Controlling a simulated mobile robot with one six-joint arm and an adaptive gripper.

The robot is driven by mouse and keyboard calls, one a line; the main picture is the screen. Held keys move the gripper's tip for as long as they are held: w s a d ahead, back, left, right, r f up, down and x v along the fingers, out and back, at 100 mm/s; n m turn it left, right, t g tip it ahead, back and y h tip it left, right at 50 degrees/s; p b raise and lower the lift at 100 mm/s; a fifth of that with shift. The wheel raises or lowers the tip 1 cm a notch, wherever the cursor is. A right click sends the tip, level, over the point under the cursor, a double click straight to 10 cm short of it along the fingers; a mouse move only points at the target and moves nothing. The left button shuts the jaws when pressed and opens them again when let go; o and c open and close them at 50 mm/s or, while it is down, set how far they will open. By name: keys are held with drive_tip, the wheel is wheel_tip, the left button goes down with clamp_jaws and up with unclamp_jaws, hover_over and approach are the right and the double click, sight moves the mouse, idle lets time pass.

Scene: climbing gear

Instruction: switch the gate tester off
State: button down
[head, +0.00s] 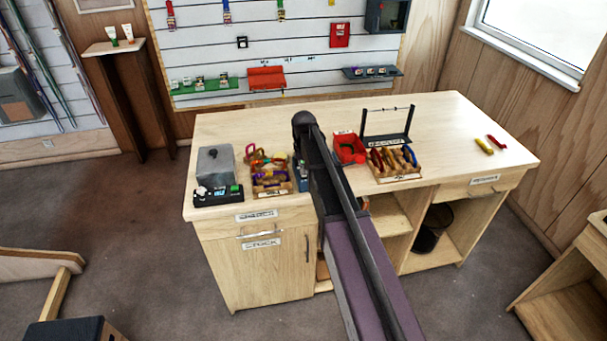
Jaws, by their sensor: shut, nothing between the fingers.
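A low black device (217,195) with a small lit display and a green part stands at the front left of the bench, in front of a grey box. I take it for the gate tester, but its label and switch are too small to read. A small blue-grey device (302,176) stands close to the left of my arm, partly hidden. My arm reaches up from the bottom over the middle of the bench. I cannot make out my gripper; the arm covers that area.
A wooden tray of coloured gear (272,190) stands right of the black device. A red bin (349,149), a carabiner tray (394,178) and a dark bar stand (387,137) lie right of my arm. The bench (455,125) is clear at the back right.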

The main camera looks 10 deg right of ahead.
drive_tip(key=shift+r, duration=0.15)
drive_tip(key=shift+r+p, duration=3.4)
drive_tip(key=shift+p, duration=0.1)
drive_tip(key=s+f+b, duration=0.2)
drive_tip(key=s, duration=1)
drive_tip(key=s+f+b, duration=0.2)
drive_tip(key=s, duration=1.1)
drive_tip(key=shift+s, duration=0.3)
drive_tip(key=w+r+p, duration=0.3)
drive_tip(key=w, duration=0.6)
drive_tip(key=w+r+p, duration=0.4)
drive_tip(key=w, duration=0.5)
drive_tip(key=w+r+p, duration=0.4)
drive_tip(key=w, duration=0.6)
drive_tip(key=shift+d, duration=0.2)
